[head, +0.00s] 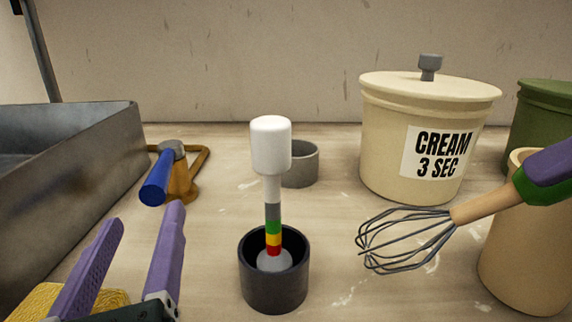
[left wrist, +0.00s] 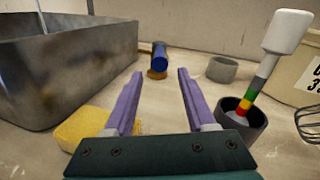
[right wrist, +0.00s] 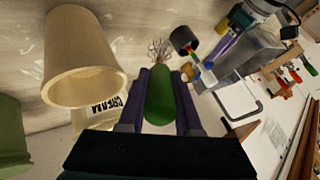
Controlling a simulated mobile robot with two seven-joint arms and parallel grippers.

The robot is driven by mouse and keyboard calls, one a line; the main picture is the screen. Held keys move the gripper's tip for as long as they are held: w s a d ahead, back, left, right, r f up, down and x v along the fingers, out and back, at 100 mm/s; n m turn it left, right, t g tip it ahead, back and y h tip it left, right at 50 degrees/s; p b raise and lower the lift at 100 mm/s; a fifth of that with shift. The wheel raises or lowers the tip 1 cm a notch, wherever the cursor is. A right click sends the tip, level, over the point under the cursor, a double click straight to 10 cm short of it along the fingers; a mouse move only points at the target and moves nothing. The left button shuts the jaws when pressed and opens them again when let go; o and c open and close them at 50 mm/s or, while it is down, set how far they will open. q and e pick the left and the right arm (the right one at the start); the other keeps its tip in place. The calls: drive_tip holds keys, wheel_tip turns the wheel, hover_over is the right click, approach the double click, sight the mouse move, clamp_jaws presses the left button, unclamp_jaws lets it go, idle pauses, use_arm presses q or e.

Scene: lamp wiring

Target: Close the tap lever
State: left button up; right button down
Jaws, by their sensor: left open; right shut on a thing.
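The tap lever (head: 155,180) is a blue handle on a brown tap (head: 183,184) with a grey cap, standing beside the metal basin. In the left wrist view the blue lever (left wrist: 159,55) lies beyond and between my left fingertips. My left gripper (head: 142,218) has its purple fingers apart and empty, on the near side of the lever and not touching it. My right gripper (right wrist: 160,75) is shut on the green handle (right wrist: 159,98) of a whisk (head: 410,240), far to the right of the tap.
A grey metal basin (head: 70,185) stands on the left, with a yellow sponge (left wrist: 82,128) near it. A black cup (head: 273,285) holds a white-topped stick with coloured bands (head: 271,145). A grey cup (head: 302,166), a cream canister (head: 385,145) and a tan pot (head: 510,265) stand rightward.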

sight(160, 161)
use_arm(q)
drive_tip(key=w, duration=0.3)
drive_tip(key=w+a, duration=0.1)
drive_tip(key=w, duration=0.3)
drive_tip(key=w+a, duration=0.1)
drive_tip(key=w, duration=0.3)
drive_tip(key=shift+w+a, duration=0.1)
drive_tip(key=shift+c, duration=0.3)
clamp_jaws()
drive_tip(key=shift+r, duration=0.1)
idle(0.7)
